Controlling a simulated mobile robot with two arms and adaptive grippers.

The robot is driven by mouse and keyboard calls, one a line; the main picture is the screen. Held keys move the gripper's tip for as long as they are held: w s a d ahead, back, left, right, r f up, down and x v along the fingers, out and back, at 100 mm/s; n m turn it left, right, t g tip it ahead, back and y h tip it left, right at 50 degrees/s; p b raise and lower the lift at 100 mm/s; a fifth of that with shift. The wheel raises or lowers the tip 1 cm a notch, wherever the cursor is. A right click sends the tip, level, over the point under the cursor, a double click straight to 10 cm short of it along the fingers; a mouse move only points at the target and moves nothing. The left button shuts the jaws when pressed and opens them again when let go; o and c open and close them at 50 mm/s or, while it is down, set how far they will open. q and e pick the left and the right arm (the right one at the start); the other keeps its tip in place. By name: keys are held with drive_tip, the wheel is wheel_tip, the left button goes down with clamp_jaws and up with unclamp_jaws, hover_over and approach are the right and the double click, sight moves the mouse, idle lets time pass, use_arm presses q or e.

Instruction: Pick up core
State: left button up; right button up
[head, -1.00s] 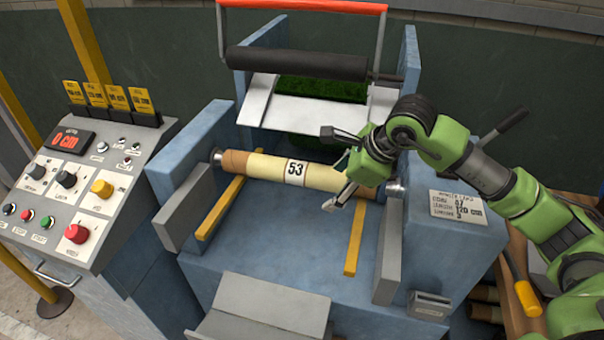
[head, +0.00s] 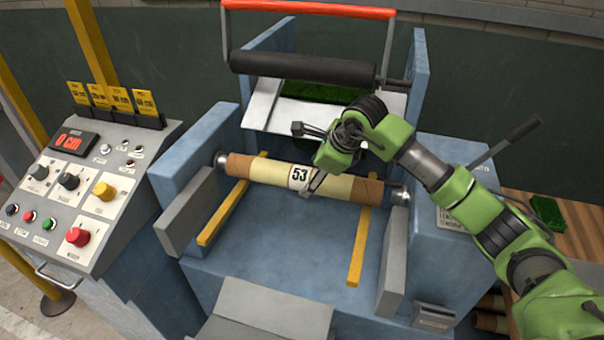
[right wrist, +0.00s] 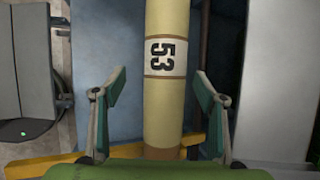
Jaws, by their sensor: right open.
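The core (head: 262,173) is a cream tube with brown ends and a white label reading 53. It lies level between two metal end holders in the blue machine. My right gripper (head: 303,160) is open at the core, just right of the label, and hides part of the tube in the head view. In the right wrist view the core (right wrist: 165,105) runs between the two spread fingers of the gripper (right wrist: 158,115), with a gap on both sides. Whether it is at the core's height is hard to tell. My left gripper is not in view.
Two yellow rails (head: 222,212) run below the core, with grey side plates (head: 188,212) at either side. A black roller (head: 302,68) under a red handle stands behind. A control panel (head: 85,185) is at left. Several tubes (head: 489,322) lie low at right.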

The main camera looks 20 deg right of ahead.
sight(305, 172)
drive_tip(key=shift+w+a+r, duration=0.15)
drive_tip(key=shift+w+a, duration=0.25)
drive_tip(key=shift+w, duration=0.2)
drive_tip(key=shift+w+a+f+p, duration=0.1)
drive_tip(key=shift+w+f+p, duration=0.2)
drive_tip(key=shift+p, duration=0.05)
drive_tip(key=p+x, duration=0.1)
drive_tip(key=x, duration=0.3)
drive_tip(key=shift+w+f, duration=0.15)
drive_tip(key=shift+f, duration=0.15)
drive_tip(key=c, duration=1.6)
drive_tip(key=shift+o, duration=0.2)
drive_tip(key=shift+r, duration=0.15)
